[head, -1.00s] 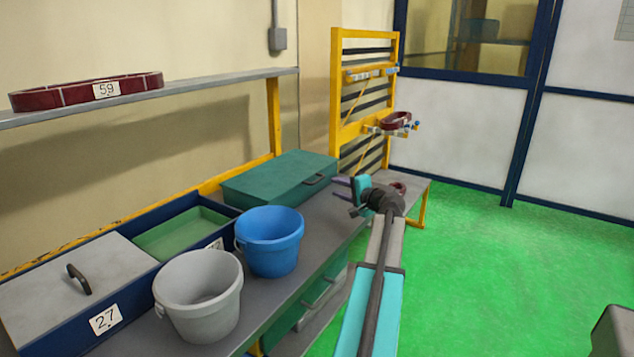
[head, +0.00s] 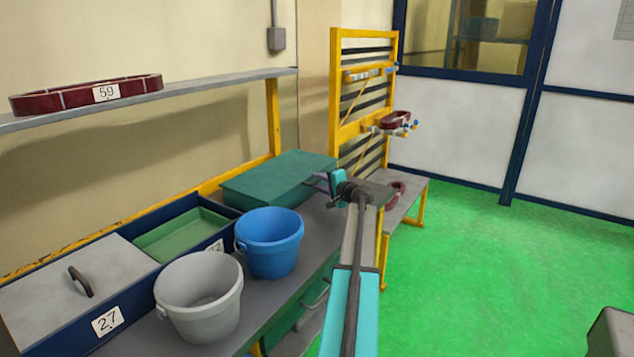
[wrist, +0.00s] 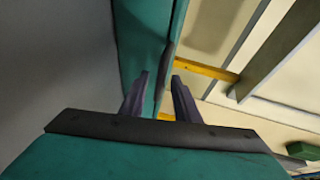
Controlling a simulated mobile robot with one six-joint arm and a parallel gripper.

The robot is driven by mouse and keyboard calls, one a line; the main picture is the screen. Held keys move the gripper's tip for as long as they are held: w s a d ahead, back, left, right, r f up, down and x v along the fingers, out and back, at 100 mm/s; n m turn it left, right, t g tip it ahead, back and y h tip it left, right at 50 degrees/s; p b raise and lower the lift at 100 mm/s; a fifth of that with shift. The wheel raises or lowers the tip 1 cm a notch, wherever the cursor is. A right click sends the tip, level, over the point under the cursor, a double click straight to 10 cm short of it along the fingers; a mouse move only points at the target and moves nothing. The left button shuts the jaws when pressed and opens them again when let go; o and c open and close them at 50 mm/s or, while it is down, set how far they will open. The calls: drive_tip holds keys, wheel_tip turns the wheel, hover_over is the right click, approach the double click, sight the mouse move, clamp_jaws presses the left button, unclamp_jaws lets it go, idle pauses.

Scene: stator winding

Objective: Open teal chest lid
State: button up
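The teal chest (head: 275,172) stands at the back of the bench in the head view, with its lid flat and closed. In the wrist view, a teal strip of the chest (wrist: 142,40) runs up the picture, with a dark strip that looks like its handle (wrist: 167,62) along its edge. My gripper (head: 318,180) is at the chest's right front edge. In the wrist view, my gripper (wrist: 160,88) has its two purple fingers apart, with the chest edge and dark strip between or just beyond them. Contact cannot be told. The handle is hidden in the head view.
A blue bucket (head: 269,246) and a grey bucket (head: 200,300) stand in front of the chest on the bench. A navy box with a green tray (head: 180,235) lies to the left. A yellow rack (head: 336,95) stands behind. Green floor (head: 480,270) is open at right.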

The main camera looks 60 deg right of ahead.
drive_tip(key=shift+w+d+f, duration=0.1)
drive_tip(key=shift+w+d, duration=0.15)
drive_tip(key=shift+w, duration=0.2)
drive_tip(key=shift+c, duration=0.2)
clamp_jaws()
